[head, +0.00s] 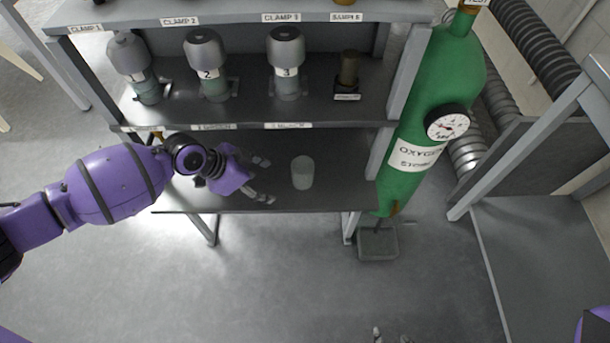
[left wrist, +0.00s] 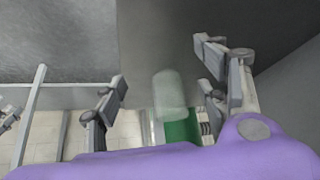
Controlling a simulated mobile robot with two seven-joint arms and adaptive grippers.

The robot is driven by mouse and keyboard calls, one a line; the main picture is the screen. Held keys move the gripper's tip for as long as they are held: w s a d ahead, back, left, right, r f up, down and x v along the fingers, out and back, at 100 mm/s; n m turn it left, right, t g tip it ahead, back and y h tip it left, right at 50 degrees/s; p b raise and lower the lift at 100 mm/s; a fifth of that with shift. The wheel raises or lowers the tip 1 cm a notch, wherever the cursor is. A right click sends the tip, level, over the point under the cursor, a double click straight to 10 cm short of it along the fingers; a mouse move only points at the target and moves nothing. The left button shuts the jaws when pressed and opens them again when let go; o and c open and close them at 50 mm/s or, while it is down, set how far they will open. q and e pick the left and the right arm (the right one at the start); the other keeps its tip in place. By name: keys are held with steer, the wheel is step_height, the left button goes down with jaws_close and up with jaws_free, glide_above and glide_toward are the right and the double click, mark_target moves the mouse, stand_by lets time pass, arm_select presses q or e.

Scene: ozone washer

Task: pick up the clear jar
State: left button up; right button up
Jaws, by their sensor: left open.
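The clear jar (head: 303,173) stands upright on the lower shelf of the grey rack, right of the middle. It is pale and see-through. My left gripper (head: 266,178) is at the lower shelf, to the left of the jar, with its fingers spread and pointing toward it. The fingers hold nothing and a gap shows between them and the jar. In the left wrist view the jar (left wrist: 170,91) shows ahead, between the spread fingers of the left gripper (left wrist: 165,88).
Several clamped grey-capped jars, such as the one numbered 2 (head: 208,70), stand on the shelf (head: 247,110) above. A green oxygen cylinder (head: 430,110) with a gauge stands right of the rack. The lower shelf (head: 335,190) is bare around the jar; its front edge is open.

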arm_select(q)
glide_toward(303, 172)
steer(key=shift+s+d+f, duration=0.15)
steer(key=shift+s+f, duration=0.25)
steer(key=shift+s, duration=0.2)
steer(key=shift+s+d+f, duration=0.15)
steer(key=shift+s+f, duration=0.2)
steer(key=shift+s, duration=0.25)
steer(key=shift+w+d, duration=0.25)
steer(key=shift+d, duration=0.35)
steer(key=shift+w+d, duration=0.25)
steer(key=shift+d, duration=0.4)
steer(key=x, duration=0.2)
steer(key=shift+w+d+f, duration=0.1)
steer(key=shift+d+f, duration=0.05)
steer(key=shift+d, duration=0.05)
steer(key=shift+w+d+f, duration=0.1)
steer(key=shift+d+f, duration=0.1)
steer(key=shift+f, duration=0.15)
steer(key=c, duration=1.4)
